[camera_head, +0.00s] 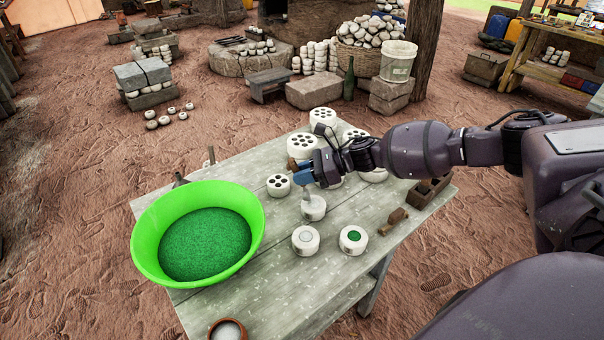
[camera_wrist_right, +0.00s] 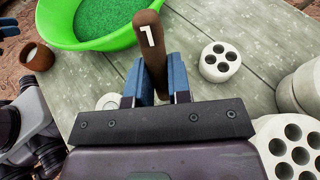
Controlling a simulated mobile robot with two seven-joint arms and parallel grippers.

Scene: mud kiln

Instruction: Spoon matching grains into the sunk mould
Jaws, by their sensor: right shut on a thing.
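My right gripper (camera_head: 308,175) is shut on a spoon, whose brown handle (camera_wrist_right: 149,45) marked "1" shows in the right wrist view. The spoon's lower end is over or in a small white mould (camera_head: 314,209); I cannot tell which, nor what it carries. Nearer are a white mould with a pale grey centre (camera_head: 305,241) and one with green grains in its centre (camera_head: 353,239). A large green basin (camera_head: 147,240) holds green grains. A brown cup (camera_head: 228,330) holds whitish contents. Blue tips at the right wrist view's left edge may be my left gripper (camera_wrist_right: 8,27); its state is unclear.
Several white blocks with round holes (camera_head: 278,186) stand around and behind my right gripper. A brown wooden piece (camera_head: 393,221) and a brown tray (camera_head: 430,191) lie at the table's right. The grey table (camera_head: 275,270) is clear between basin and moulds.

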